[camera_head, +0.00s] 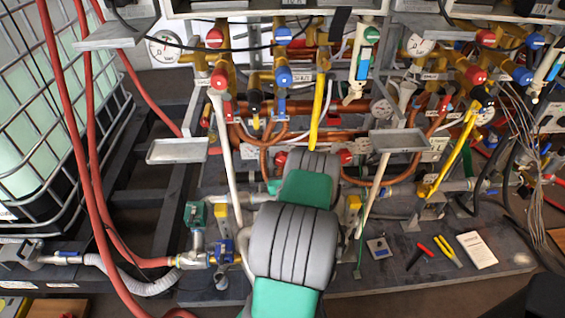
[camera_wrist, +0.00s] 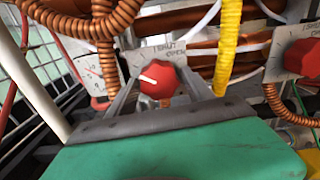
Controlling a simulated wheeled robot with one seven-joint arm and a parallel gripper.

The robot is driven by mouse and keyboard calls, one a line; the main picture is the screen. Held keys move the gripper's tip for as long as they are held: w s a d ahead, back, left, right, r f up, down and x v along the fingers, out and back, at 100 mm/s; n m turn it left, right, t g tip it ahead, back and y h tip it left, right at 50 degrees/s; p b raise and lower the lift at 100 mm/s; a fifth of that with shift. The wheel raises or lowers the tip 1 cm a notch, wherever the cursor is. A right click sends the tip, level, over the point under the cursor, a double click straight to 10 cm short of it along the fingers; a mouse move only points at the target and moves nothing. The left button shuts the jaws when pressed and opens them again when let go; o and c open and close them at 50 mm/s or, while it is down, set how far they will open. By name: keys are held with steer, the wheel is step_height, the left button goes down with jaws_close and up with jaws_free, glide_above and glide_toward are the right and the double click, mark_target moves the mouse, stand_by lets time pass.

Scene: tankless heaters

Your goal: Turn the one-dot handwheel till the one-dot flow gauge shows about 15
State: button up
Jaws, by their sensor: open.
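In the wrist view, a red handwheel (camera_wrist: 158,80) with a white pointer line sits in front of a grey plate (camera_wrist: 178,50) lettered SHUT and OPEN. My gripper (camera_wrist: 157,75) is open, with one grey finger on each side of this wheel; I cannot tell whether they touch it. A second red handwheel (camera_wrist: 303,58) with a similar plate is at the right edge. No dot marks are legible, so I cannot tell which wheel is the one-dot one. In the head view, my arm hides the gripper; red handwheels show at its left (camera_head: 281,159) and right (camera_head: 346,157). I cannot identify the one-dot flow gauge.
Round dials at the upper left (camera_head: 164,47) and upper right (camera_head: 420,45) are too small to read. Copper pipes and a yellow hose (camera_wrist: 229,40) crowd the wheel. Pliers (camera_head: 447,250) and a white booklet (camera_head: 477,249) lie on the lower right platform.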

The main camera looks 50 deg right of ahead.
steer(key=c, duration=1.1)
